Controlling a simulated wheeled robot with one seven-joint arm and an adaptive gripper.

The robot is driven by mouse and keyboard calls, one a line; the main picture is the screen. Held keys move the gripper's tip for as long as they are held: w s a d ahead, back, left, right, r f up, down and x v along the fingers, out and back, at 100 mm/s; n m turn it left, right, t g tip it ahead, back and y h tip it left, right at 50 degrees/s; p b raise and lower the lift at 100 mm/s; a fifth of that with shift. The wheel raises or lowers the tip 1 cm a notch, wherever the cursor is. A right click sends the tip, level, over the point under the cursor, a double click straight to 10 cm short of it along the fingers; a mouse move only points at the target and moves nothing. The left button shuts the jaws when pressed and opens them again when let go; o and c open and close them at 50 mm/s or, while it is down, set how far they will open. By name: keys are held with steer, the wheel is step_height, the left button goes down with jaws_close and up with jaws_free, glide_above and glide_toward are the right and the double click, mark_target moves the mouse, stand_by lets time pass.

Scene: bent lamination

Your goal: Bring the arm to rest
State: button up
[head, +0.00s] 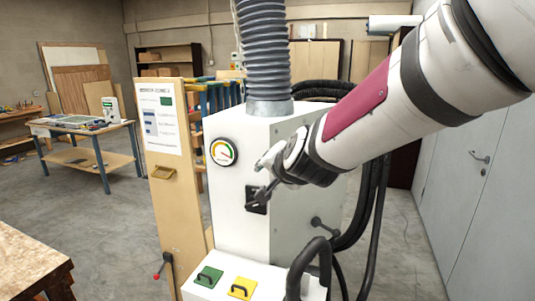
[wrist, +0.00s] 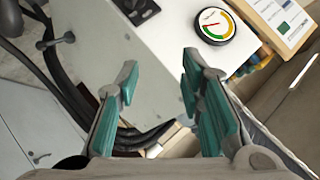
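My arm (head: 385,108) reaches in from the upper right of the head view. My gripper (head: 260,177) is in front of the white machine cabinet (head: 228,225), near a black switch panel (head: 251,209), which it partly overlaps in the picture. In the wrist view the two teal-padded fingers of my gripper (wrist: 158,80) stand apart with nothing between them. The cabinet (wrist: 90,40) lies beyond them. I cannot tell whether the fingers touch it.
A round gauge (head: 223,152) is on the cabinet front. A wooden board (head: 172,200) stands left. Grey doors (head: 480,170) line the right, with open floor between.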

steer(key=s+d+f+n+g+h, duration=0.1)
steer(key=s+d+n+g, duration=0.1)
steer(key=s+d, duration=0.4)
steer(key=s+d+n+g+h, duration=0.1)
steer(key=s+d, duration=0.5)
steer(key=s, duration=0.8)
steer(key=s+d+f+n+g+h+b, duration=0.1)
steer(key=s+d+n+g, duration=0.2)
steer(key=s+d, duration=0.3)
steer(key=s, duration=0.4)
steer(key=shift+f+n, duration=0.3)
